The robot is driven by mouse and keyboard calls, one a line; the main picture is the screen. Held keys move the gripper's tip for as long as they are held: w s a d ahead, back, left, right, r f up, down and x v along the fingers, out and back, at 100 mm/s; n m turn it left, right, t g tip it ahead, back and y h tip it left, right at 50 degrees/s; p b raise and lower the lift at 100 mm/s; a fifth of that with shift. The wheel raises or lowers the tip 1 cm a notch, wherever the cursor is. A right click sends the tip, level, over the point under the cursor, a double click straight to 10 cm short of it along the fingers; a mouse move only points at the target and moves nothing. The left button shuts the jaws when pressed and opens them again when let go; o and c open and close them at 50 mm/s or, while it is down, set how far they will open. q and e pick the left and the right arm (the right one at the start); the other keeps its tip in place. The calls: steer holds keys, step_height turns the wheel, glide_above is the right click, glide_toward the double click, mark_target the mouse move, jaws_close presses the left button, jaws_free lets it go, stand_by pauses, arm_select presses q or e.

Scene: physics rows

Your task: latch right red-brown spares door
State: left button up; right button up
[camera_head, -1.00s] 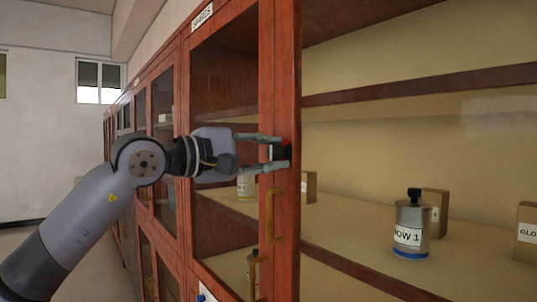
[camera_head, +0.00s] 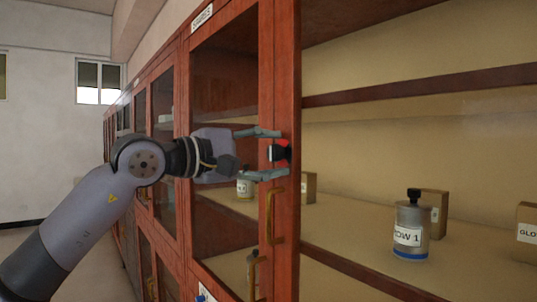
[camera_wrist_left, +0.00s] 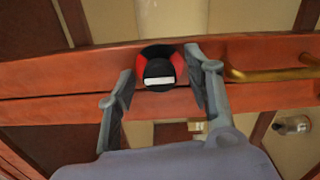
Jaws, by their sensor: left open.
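The red-brown spares door (camera_head: 225,95) is a glazed wooden door with a sign (camera_head: 201,17) at its top and a brass handle (camera_head: 270,216) on its stile. A black latch knob with a red surround (camera_head: 279,152) sits on the stile above the handle. It also shows in the left wrist view (camera_wrist_left: 158,70), with a white bar across the black knob. My left gripper (camera_head: 270,154) is open, its fingers on either side of the knob and apart from it. In the left wrist view the fingers (camera_wrist_left: 160,85) flank the knob. My right gripper is not in view.
To the right, open shelves hold a labelled metal bottle (camera_head: 411,226), a cardboard box (camera_head: 435,212) and another box (camera_head: 527,233). More red-brown cabinets (camera_head: 143,150) run away to the left. A window (camera_head: 99,82) is in the far wall.

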arm_select(q)
steer(key=v, duration=1.2)
